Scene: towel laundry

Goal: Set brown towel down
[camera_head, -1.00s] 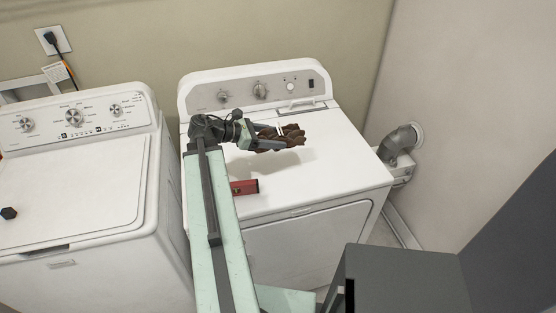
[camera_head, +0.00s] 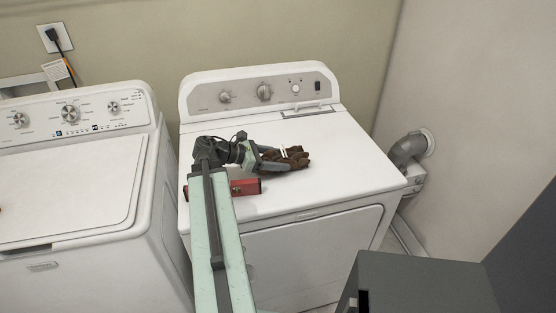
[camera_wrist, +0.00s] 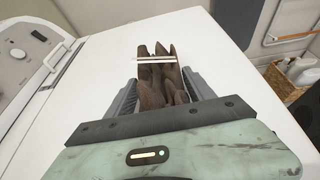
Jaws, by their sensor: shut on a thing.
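The brown towel (camera_head: 294,159) is a small bundle with a white band around it. It is held just over or against the white top of the right-hand machine (camera_head: 345,160); I cannot tell whether it touches. My gripper (camera_head: 283,160) is shut on the towel from its left side. In the wrist view the towel (camera_wrist: 158,85) stands between the two grey fingers (camera_wrist: 163,88), its folds pointing away from me. The part of the towel deep between the fingers is hidden.
A control panel (camera_head: 262,92) rises at the back. Another white washer (camera_head: 70,190) stands at the left. The machine top right of the towel is clear. A wicker basket with bottles (camera_wrist: 285,88) shows in the wrist view.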

